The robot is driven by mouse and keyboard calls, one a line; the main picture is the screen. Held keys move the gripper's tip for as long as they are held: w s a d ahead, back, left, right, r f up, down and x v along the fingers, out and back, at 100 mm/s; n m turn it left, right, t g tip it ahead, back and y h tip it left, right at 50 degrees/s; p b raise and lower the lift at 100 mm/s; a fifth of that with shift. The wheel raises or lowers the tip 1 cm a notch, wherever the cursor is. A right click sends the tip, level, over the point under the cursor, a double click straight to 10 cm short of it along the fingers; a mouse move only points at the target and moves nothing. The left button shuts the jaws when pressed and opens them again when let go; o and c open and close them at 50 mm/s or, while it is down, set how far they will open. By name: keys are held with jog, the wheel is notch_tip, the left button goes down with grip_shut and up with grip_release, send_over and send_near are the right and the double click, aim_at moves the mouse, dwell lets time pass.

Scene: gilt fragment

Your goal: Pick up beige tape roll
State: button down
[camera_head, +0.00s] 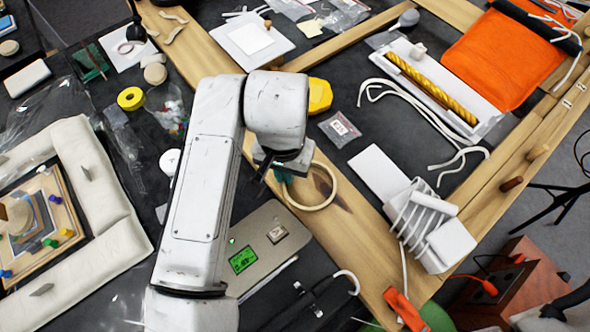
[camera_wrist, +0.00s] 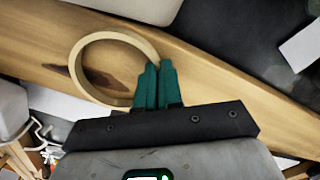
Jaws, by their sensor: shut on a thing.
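The beige tape roll (camera_head: 333,190) is a wide thin ring at the wooden beam in the middle of the head view. My gripper (camera_head: 285,177) is at the ring's left side, mostly hidden under my white arm. In the wrist view the beige tape roll (camera_wrist: 75,62) stands out to the left of my gripper (camera_wrist: 156,68). Its teal fingers are close together, shut on the ring's right wall. The ring seems to be just over the wood, with a dark shadow showing through and beside it; I cannot tell whether it touches.
The wooden beam (camera_head: 365,245) runs diagonally below. A grey device with a green screen (camera_head: 243,259) lies left of it. A white slotted part (camera_head: 425,220), a yellow object (camera_head: 319,95) and a small labelled bag (camera_head: 340,129) are nearby. A yellow tape roll (camera_head: 131,98) lies at left.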

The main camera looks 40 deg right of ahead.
jog(key=shift+r, duration=0.55)
jog(key=s+r+p, duration=0.2)
jog(key=s+r, duration=1)
jog(key=s, duration=0.2)
jog(key=shift+a, duration=0.15)
